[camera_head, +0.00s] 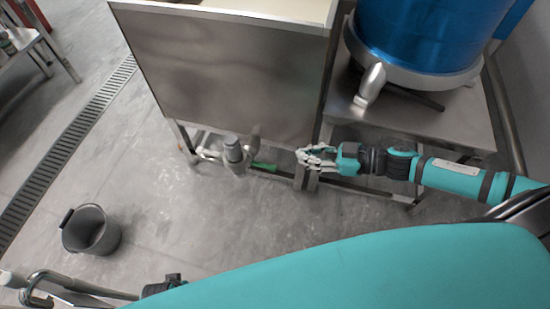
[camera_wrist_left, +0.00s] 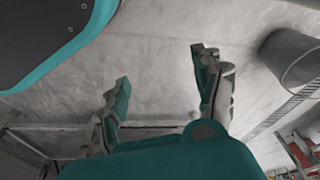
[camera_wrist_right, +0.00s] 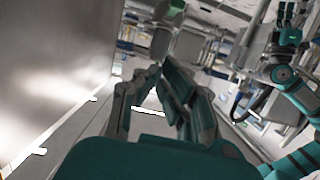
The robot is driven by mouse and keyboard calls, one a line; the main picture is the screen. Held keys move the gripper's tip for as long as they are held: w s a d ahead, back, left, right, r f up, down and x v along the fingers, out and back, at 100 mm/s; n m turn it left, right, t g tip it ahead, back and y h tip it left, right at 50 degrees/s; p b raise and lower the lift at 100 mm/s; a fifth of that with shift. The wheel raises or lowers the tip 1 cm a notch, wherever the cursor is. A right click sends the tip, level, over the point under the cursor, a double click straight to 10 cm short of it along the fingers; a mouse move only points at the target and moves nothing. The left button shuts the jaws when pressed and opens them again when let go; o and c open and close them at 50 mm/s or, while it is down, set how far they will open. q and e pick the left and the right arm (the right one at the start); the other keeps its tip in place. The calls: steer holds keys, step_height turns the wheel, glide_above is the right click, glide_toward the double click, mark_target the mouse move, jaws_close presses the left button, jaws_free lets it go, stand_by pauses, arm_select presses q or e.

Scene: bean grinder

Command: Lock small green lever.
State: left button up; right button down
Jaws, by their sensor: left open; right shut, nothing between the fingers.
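The small green lever (camera_head: 264,166) sticks out to the right from a grey valve fitting (camera_head: 234,152) on the pipework under the steel tank in the head view. My right gripper (camera_head: 303,156) is shut and empty, just to the right of the lever, with a small gap between them. Its fingers also show closed together in the right wrist view (camera_wrist_right: 155,76). A green patch at the top of that view may be the lever; I cannot tell. My left gripper (camera_wrist_left: 160,68) is open and empty above bare floor in the left wrist view.
The steel tank (camera_head: 225,70) rises behind the lever. A blue drum (camera_head: 430,30) stands on a steel stand at the right. A grey post (camera_head: 306,180) is below my right gripper. A bucket (camera_head: 92,230) stands on open floor at the left, beside a drain.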

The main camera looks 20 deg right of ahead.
mark_target(263, 166)
arm_select(q)
step_height(263, 166, up, 8)
steer(key=w+b, duration=0.2)
steer(key=shift+f+t, duration=0.2)
steer(key=shift+t, duration=0.1)
arm_select(e)
steer(key=w+a+f, duration=0.4)
steer(key=a+f, duration=0.2)
steer(key=shift+w, duration=0.2)
